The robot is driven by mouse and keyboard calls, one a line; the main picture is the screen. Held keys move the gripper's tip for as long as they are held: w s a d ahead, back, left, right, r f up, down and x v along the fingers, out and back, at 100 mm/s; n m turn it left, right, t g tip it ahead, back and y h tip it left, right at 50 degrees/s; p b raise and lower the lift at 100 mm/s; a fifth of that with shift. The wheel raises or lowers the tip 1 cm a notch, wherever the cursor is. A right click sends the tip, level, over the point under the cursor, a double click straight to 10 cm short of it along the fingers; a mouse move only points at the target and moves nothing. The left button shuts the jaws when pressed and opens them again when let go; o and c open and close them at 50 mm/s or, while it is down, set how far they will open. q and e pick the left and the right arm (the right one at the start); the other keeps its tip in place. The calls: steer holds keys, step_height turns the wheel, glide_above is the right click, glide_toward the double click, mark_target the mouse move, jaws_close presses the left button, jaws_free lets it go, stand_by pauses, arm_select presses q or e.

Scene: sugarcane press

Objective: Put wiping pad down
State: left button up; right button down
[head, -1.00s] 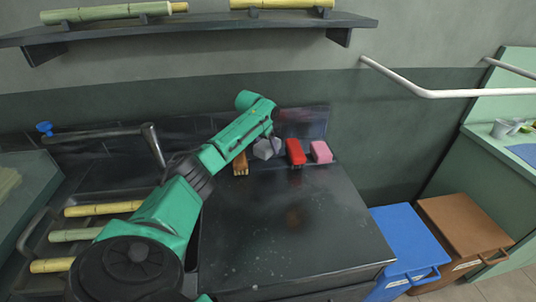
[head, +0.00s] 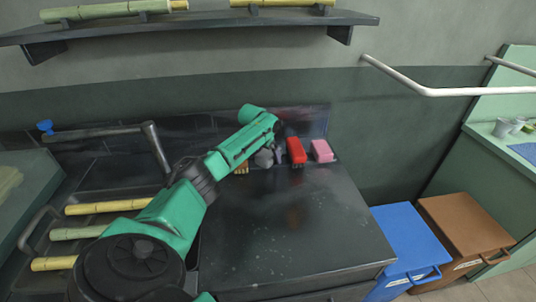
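My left arm reaches from the lower left to the back of the dark counter (head: 300,225). My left gripper (head: 265,157) is at the counter's back edge, mostly hidden by its own wrist, and its fingers cannot be made out. A small grey shape shows there, low near the counter top; I cannot tell if it is the wiping pad or part of the gripper. To its right stand a red brush (head: 296,150) and a pink block (head: 322,151). A wooden brush (head: 242,167) is partly hidden behind my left arm. My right gripper is not in view.
The counter's middle and front are clear. A sink with a bent tap (head: 155,145) and several cane stalks (head: 105,207) lies left. Blue (head: 408,235) and brown (head: 462,222) bins stand right. A shelf (head: 200,27) and a white rail (head: 450,92) are above.

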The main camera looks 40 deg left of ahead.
arm_select(q)
steer(key=shift+r, duration=0.2)
steer(key=v, duration=1.2)
steer(key=shift+r, duration=0.35)
